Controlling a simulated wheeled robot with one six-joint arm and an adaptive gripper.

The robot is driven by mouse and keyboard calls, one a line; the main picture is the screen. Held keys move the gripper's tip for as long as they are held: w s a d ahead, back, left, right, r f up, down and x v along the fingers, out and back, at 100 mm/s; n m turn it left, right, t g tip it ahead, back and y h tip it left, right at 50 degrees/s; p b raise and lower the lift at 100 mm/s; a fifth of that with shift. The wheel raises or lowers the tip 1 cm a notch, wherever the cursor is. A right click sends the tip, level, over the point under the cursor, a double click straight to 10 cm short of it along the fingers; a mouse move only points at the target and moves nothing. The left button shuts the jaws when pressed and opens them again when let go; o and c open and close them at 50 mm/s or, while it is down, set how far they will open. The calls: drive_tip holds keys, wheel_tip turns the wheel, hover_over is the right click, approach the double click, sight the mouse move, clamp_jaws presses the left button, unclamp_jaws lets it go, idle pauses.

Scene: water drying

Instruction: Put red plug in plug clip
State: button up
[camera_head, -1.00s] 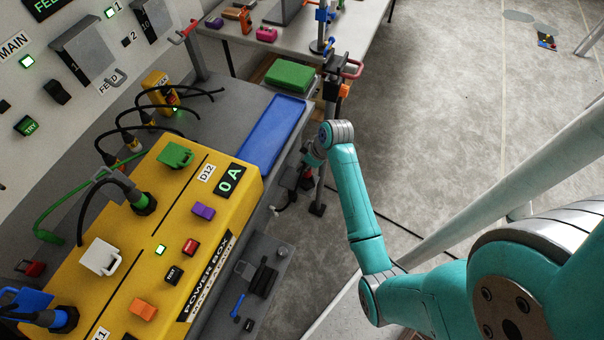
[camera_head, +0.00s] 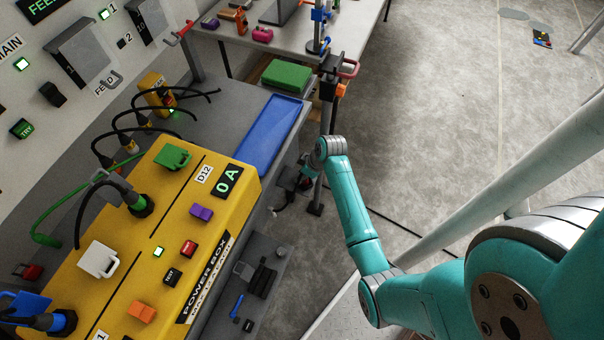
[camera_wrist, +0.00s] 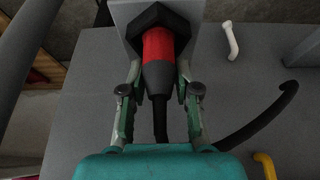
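The red plug (camera_wrist: 158,44) shows in the wrist view, with a black hexagonal collar around its red band and a dark tapered body towards me. My gripper (camera_wrist: 160,82) has one finger on each side of the dark body and looks closed on it. A black cable runs back from the plug between the fingers. A light grey block (camera_wrist: 122,14) lies just beyond the collar; I cannot tell whether it is the plug clip or whether the plug sits in it. In the head view my gripper (camera_head: 296,181) is small and dark, beside the bench's right side.
A yellow power box (camera_head: 128,270) stands at the left with plugs and cables. A blue tray (camera_head: 268,135) lies on the bench left of my gripper. A post (camera_head: 327,115) stands close behind my wrist. White (camera_wrist: 231,40) and yellow (camera_wrist: 265,165) hooked pieces show in the wrist view.

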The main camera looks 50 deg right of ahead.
drive_tip(key=shift+o, duration=1.2)
drive_tip(key=shift+r, duration=0.1)
drive_tip(key=v, duration=1.2)
drive_tip(key=s+a+f+m+t+h, duration=0.3)
drive_tip(key=s+a+t, duration=0.1)
drive_tip(key=s+a, duration=1.05)
drive_tip(key=s+a+r+t, duration=0.3)
drive_tip(key=s+r, duration=0.3)
drive_tip(key=r, duration=0.3)
drive_tip(key=s+a+r+m+t+y, duration=0.1)
drive_tip(key=s+a+r+t, duration=0.2)
drive_tip(key=r, duration=0.7)
drive_tip(key=s+a, duration=0.2)
drive_tip(key=s, duration=0.2)
drive_tip(key=shift+s+a+r+t, duration=0.15)
drive_tip(key=shift+s+r+t, duration=0.15)
